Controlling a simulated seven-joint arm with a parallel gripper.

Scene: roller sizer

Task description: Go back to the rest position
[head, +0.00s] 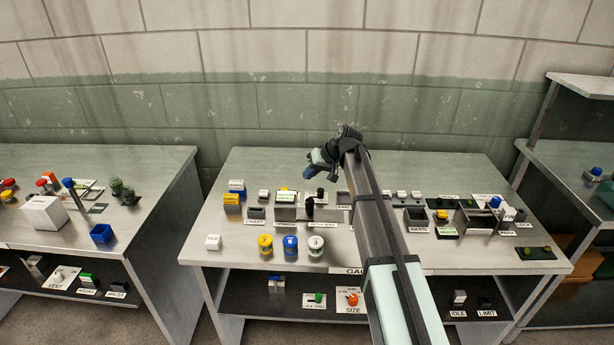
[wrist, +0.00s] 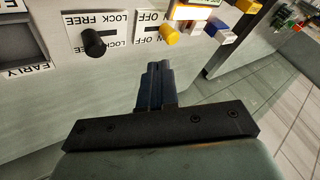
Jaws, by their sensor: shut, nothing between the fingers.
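My gripper (head: 311,173) is at the end of my arm, above the back middle part of the centre table (head: 420,170). In the wrist view, its dark blue fingers (wrist: 156,68) are together with nothing between them. A black knob (wrist: 94,43) marked LOCK and FREE and a yellow knob (wrist: 169,34) marked ON and OFF are beyond the fingertips, apart from them in the picture. My arm hides part of the table's middle.
Yellow, blue and white-topped cans (head: 290,245) stand near the table's front edge. A dark bin (head: 416,217) is right of my arm. A left table (head: 140,170) and a right shelf unit (head: 590,85) flank the table. A tiled wall (head: 260,60) is behind.

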